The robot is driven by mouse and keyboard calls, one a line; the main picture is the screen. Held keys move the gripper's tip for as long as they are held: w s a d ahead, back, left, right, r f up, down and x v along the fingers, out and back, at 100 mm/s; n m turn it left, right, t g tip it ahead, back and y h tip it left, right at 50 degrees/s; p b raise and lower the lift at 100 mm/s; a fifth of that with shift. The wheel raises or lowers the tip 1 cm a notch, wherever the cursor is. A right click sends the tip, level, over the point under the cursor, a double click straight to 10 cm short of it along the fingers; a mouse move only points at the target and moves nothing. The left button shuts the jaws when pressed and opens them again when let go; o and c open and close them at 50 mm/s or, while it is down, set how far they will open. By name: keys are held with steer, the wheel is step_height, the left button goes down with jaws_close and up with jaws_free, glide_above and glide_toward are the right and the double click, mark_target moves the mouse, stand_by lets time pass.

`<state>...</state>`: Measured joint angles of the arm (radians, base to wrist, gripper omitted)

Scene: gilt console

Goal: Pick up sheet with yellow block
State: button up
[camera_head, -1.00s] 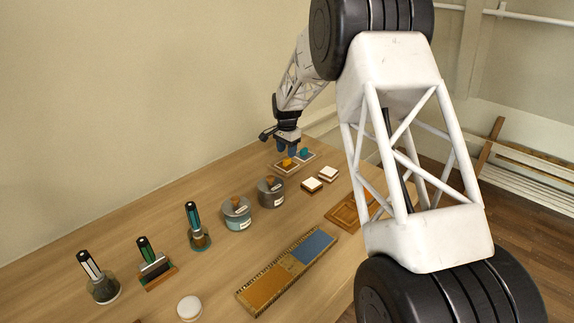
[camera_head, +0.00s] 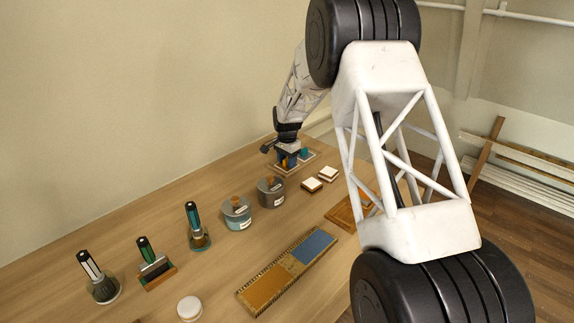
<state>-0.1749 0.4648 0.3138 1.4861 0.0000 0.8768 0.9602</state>
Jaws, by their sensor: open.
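My gripper (camera_head: 287,160) is at the far end of the table, pointing down with its blue fingers low over a small tray (camera_head: 276,171). It is open. The yellow block (camera_head: 284,162) shows as a small patch of yellow between or beside the fingers; I cannot tell exactly which. A teal block (camera_head: 304,154) stands just to the right of the fingers on the same tray area. The sheet under the yellow block is too small and too covered by the gripper to make out.
Two lidded jars (camera_head: 270,191) (camera_head: 237,213) and two small white-topped blocks (camera_head: 311,184) (camera_head: 328,174) stand nearer. A long tray (camera_head: 262,290) with orange and blue panels lies in front. Brush-like tools (camera_head: 154,265) stand at left. My arm hides the right side.

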steer(key=shift+c, duration=0.2)
jaws_close()
steer(key=shift+r, duration=0.15)
step_height(320, 180, up, 10)
steer(key=shift+f, duration=0.1)
stand_by(0.5)
stand_by(0.4)
steer(key=c, duration=0.7)
jaws_free()
jaws_close()
